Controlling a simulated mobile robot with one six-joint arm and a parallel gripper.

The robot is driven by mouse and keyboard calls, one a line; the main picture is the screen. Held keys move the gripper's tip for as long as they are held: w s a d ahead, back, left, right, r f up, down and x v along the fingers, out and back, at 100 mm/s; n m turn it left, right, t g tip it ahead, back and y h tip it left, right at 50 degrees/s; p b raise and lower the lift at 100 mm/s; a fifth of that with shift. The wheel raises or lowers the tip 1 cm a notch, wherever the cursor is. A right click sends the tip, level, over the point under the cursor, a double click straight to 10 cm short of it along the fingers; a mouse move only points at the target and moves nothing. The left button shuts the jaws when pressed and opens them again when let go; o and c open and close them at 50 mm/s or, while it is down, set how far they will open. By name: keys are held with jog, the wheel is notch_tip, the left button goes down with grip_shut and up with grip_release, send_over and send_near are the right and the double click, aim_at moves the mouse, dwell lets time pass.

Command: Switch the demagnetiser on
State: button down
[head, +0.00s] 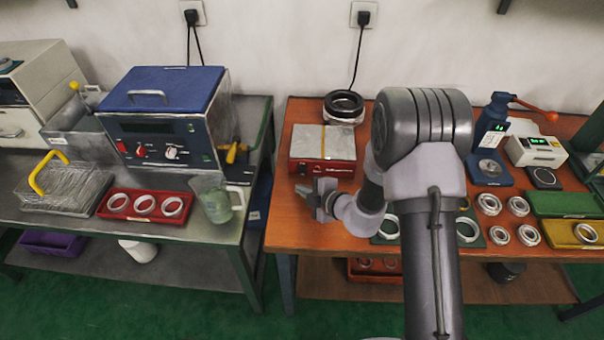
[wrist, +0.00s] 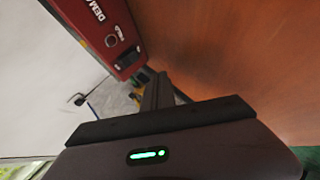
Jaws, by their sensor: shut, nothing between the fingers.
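The demagnetiser (head: 320,171) is a red box with a pale, flat top, standing on the left part of the orange bench. In the wrist view its red front (wrist: 93,32) shows part of a white label, a small round fitting (wrist: 111,41) and a black switch (wrist: 129,58) near its end. I cannot tell which way the switch is set. My gripper (head: 306,192) is shut and empty, in front of the demagnetiser's left end and apart from it. In the wrist view the closed fingers (wrist: 157,90) point close beside the switch end.
A black ring on a base (head: 343,106) stands behind the demagnetiser. My arm hides the bench middle. Bearing rings (head: 489,204) lie to the right. Across a gap, the left bench holds a jug (head: 214,203), a red tray (head: 122,214) and a blue-topped machine (head: 165,90).

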jog(key=shift+w+p, duration=0.3)
jog(key=shift+w, duration=0.8)
jog(key=shift+w+f, duration=0.2)
jog(key=shift+w, duration=0.4)
jog(key=shift+w, duration=0.1)
dwell(0.6)
jog(key=shift+w+d+p, duration=0.1)
jog(key=shift+w+p, duration=0.25)
jog(key=shift+p, duration=0.05)
jog(key=shift+w+f, duration=0.1)
jog(key=shift+w, duration=0.15)
dwell(0.4)
jog(key=shift+s+p, duration=0.45)
jog(key=shift+s, duration=0.25)
jog(key=shift+s, duration=0.15)
jog(key=shift+s+r+p, duration=0.2)
jog(key=shift+s+p, duration=0.05)
jog(key=shift+s, duration=0.95)
jog(key=shift+s+r+p, duration=0.2)
jog(key=shift+s+p, duration=0.05)
jog(key=shift+s, duration=0.9)
